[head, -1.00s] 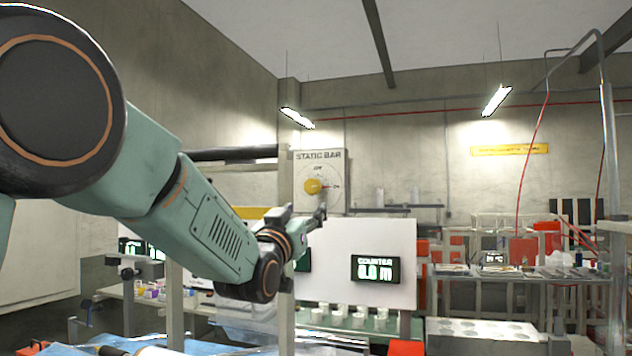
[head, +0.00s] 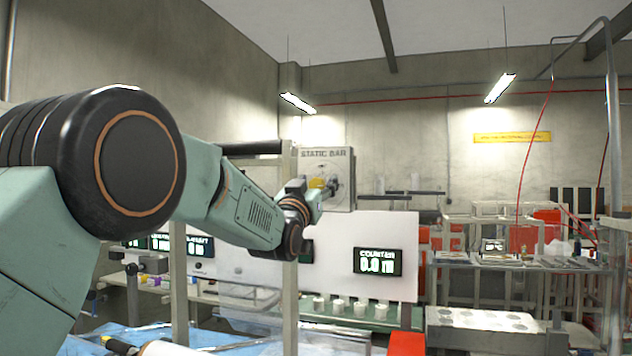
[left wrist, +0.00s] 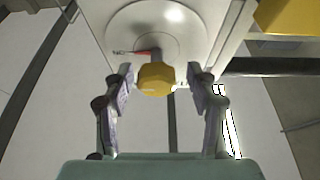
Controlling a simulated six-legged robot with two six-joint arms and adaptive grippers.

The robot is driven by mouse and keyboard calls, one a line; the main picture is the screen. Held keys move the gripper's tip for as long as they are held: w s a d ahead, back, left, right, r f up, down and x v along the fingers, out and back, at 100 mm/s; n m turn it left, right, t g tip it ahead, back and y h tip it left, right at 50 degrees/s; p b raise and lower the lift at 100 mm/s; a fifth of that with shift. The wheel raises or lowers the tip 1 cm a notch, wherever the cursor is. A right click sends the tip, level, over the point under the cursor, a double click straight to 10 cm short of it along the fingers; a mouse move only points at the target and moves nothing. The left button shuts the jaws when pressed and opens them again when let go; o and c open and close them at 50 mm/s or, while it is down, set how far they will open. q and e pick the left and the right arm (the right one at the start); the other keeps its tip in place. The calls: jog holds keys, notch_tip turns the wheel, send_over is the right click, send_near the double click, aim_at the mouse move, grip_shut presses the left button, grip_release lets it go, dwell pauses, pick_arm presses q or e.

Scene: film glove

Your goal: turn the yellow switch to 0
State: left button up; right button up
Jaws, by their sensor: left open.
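In the left wrist view the yellow switch (left wrist: 157,79) appears centred between the two fingertips of my open left gripper (left wrist: 158,76), with a gap on each side. Its red pointer (left wrist: 140,52) lies toward the left in that view. I cannot tell how deep the knob sits between the fingers. My right gripper is not in view.
A white board (head: 375,230) with a COUNTER display (head: 377,262) stands below the panel. White cups (head: 338,306) line a green surface under it. A grey post (head: 289,240) stands close to my left forearm. Benches with red boxes are at the right.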

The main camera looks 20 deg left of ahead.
pick_arm(q)
jog(key=shift+d, duration=0.3)
jog(key=shift+c, duration=0.3)
jog(key=shift+a, duration=0.2)
jog(key=c, duration=1.1)
